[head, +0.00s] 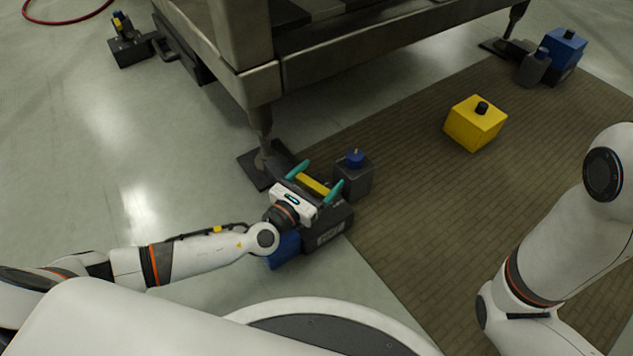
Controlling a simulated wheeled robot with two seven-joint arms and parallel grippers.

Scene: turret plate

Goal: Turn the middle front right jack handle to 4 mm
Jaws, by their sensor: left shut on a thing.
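A dark jack (327,235) stands on the floor by the front leg of the big metal frame, in the middle of the head view. Its yellow handle (313,185) lies across its top. My left gripper (316,179) reaches over the jack from the left. Its two teal fingers stand at either end of the yellow bar, and it is shut on this handle. The gripper body and wrist hide part of the jack. Any scale or millimetre reading is too small to make out. My right arm is at the right, with its gripper out of view.
A grey block with a blue knob (354,160) stands close right. A yellow box (474,125) sits on the brown mat (410,190).

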